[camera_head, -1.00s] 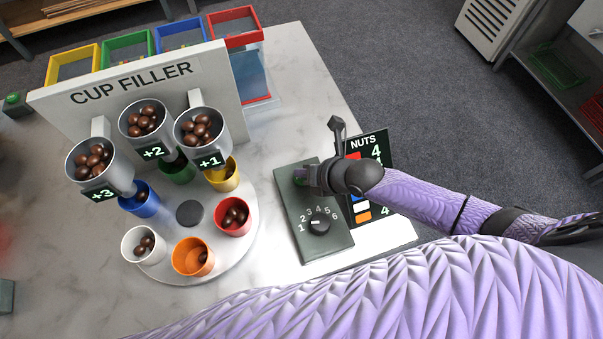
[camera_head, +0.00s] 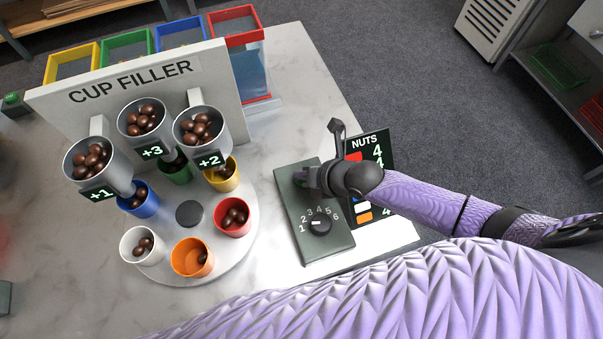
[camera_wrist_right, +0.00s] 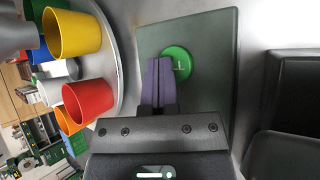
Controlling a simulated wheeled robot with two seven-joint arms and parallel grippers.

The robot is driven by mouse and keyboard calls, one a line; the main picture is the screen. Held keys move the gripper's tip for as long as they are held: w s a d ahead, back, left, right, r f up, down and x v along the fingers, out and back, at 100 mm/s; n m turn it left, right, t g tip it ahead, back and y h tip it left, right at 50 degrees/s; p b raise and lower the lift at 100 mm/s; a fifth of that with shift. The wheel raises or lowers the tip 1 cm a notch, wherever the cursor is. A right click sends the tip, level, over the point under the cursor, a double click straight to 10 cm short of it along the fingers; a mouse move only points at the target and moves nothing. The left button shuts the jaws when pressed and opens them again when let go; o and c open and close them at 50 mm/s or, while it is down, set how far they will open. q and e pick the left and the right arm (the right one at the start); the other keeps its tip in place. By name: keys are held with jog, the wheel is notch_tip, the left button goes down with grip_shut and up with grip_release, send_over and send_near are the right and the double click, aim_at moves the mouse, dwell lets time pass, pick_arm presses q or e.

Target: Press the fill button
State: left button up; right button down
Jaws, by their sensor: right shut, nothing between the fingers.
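The green fill button (camera_wrist_right: 178,65) sits on a dark grey-green control panel (camera_wrist_right: 210,25). In the wrist view my right gripper (camera_wrist_right: 160,62) is shut and empty, its fingertips over the button's left edge. I cannot tell whether they touch it. In the head view my right gripper (camera_head: 303,178) is at the panel's upper part and largely hides the button. Below it on the panel (camera_head: 337,243) is a black dial (camera_head: 320,226) marked 1 to 6. My left gripper is not in view.
The CUP FILLER board (camera_head: 135,85) carries three hoppers of nuts, labelled +1, +3 and +2 from left to right. A white turntable (camera_head: 215,258) holds several coloured cups, including a red cup (camera_head: 233,222). A NUTS display (camera_head: 375,143) stands beside the panel.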

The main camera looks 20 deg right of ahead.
jog(key=shift+w+d+r+p, duration=0.1)
jog(key=shift+d+r+p, duration=0.2)
jog(key=shift+r+p, duration=0.35)
jog(key=shift+r, duration=0.1)
jog(key=shift+r, duration=0.1)
notch_tip(320, 180, up, 5)
jog(key=p, duration=0.4)
dwell(0.4)
